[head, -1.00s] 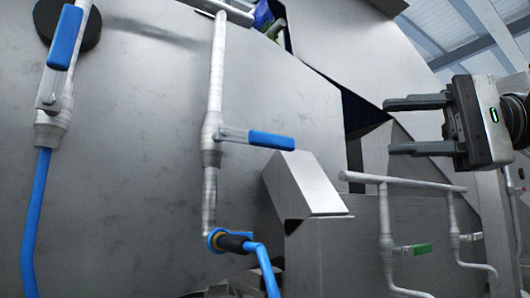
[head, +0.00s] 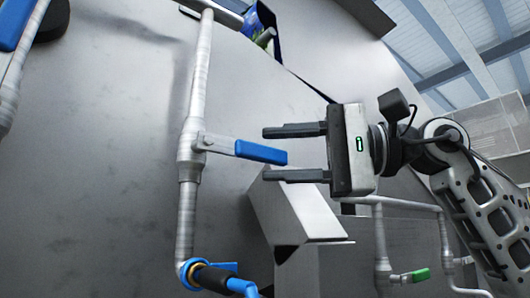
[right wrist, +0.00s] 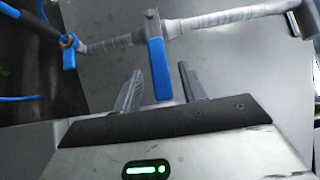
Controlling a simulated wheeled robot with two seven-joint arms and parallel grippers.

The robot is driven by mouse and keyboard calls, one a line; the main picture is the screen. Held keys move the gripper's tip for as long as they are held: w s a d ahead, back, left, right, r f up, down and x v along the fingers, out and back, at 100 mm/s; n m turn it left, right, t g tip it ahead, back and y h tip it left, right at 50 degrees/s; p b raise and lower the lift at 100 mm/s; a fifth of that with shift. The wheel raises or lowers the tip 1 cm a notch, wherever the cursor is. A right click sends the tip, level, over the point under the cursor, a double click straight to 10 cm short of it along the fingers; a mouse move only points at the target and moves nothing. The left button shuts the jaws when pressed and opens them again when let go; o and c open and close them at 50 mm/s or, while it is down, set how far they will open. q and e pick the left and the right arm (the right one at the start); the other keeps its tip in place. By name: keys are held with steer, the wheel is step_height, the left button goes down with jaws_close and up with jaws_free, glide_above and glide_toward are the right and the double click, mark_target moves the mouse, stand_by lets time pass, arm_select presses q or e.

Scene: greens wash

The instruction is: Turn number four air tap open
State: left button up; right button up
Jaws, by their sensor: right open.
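A tap with a blue lever handle (head: 261,152) sits on a grey upright pipe (head: 186,212). The lever points right, across the pipe. No number shows on it. My right gripper (head: 266,154) is open, with one finger above and one below the lever's end. In the right wrist view the blue lever (right wrist: 158,68) reaches between the two fingers of the gripper (right wrist: 160,72), with a gap on each side. My left gripper is not in view.
Another blue-handled tap (head: 14,25) is at the upper left edge. A green-handled tap (head: 416,275) is on pipes at the lower right. A blue hose fitting (head: 212,278) is below the middle tap. A grey angled metal box (head: 297,213) stands close under the gripper.

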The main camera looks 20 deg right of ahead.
steer(key=shift+x, duration=1.35)
